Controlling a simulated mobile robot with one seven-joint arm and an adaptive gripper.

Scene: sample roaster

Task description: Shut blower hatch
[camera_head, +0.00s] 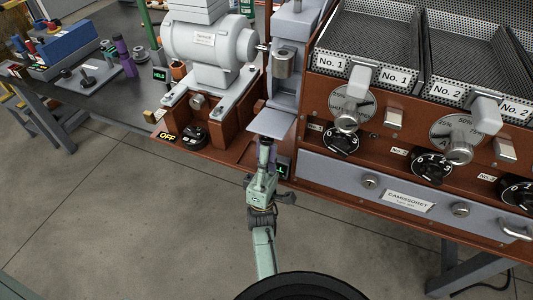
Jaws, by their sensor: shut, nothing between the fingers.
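My gripper (265,142) is at the end of my pale green arm, near the middle of the head view. Its fingers are shut and hold nothing. The fingertips are at the lower edge of a light grey flat plate (272,122), which appears to be the blower hatch and sticks out at an angle below the grey upright housing (287,80). I cannot tell whether the fingertips touch the plate. The plate looks open, though its hinge is hard to make out.
The grey motor (210,45) stands left of the housing, with a black OFF knob (194,137) in front. To the right is the roaster's brown front panel (395,125) with knobs and levers, above a grey drawer (335,180). The floor in front is clear.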

